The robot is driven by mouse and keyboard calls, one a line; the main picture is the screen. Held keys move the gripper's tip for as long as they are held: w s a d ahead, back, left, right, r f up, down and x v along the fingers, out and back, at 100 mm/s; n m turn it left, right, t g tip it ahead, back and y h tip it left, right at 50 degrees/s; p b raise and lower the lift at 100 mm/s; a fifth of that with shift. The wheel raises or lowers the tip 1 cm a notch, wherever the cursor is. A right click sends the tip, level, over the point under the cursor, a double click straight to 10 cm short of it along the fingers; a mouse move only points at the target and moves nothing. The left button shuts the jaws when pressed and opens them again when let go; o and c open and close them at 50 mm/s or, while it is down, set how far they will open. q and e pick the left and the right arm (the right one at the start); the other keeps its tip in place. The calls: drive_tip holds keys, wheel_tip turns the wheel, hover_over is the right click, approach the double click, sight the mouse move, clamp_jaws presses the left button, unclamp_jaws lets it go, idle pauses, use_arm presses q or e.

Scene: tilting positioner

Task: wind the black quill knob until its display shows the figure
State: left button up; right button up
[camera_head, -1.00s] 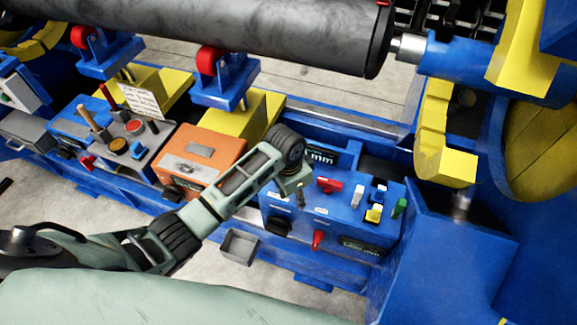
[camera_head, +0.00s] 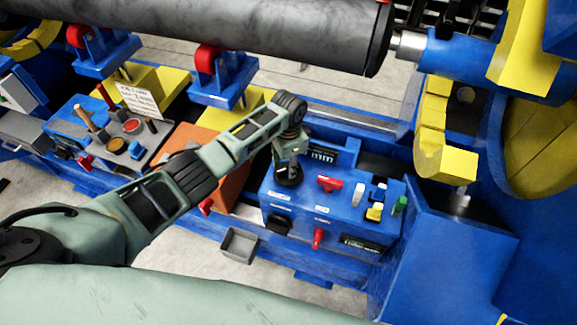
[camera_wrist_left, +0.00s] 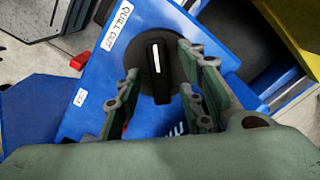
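The black quill knob (camera_wrist_left: 156,66) with a white pointer line sits on the blue control box (camera_head: 325,221), beside a white label that seems to read "QUILL OUT" (camera_wrist_left: 118,27). My left gripper (camera_head: 287,165) is over the left part of the box top. In the left wrist view its two fingers (camera_wrist_left: 160,80) are apart, one on each side of the knob; contact cannot be told. In the head view the gripper partly covers the knob (camera_head: 288,179). The display (camera_head: 322,155) behind it is partly hidden, and I cannot read its figure. My right gripper is out of view.
A red handle (camera_head: 329,184), white, yellow and green controls stand right of the knob. A red lever (camera_head: 318,237) is on the box front. An orange box (camera_head: 233,183) lies left, partly behind my arm. A large dark roller (camera_head: 230,30) spans above.

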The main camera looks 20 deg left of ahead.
use_arm(q)
drive_tip(key=shift+f, duration=0.6)
clamp_jaws()
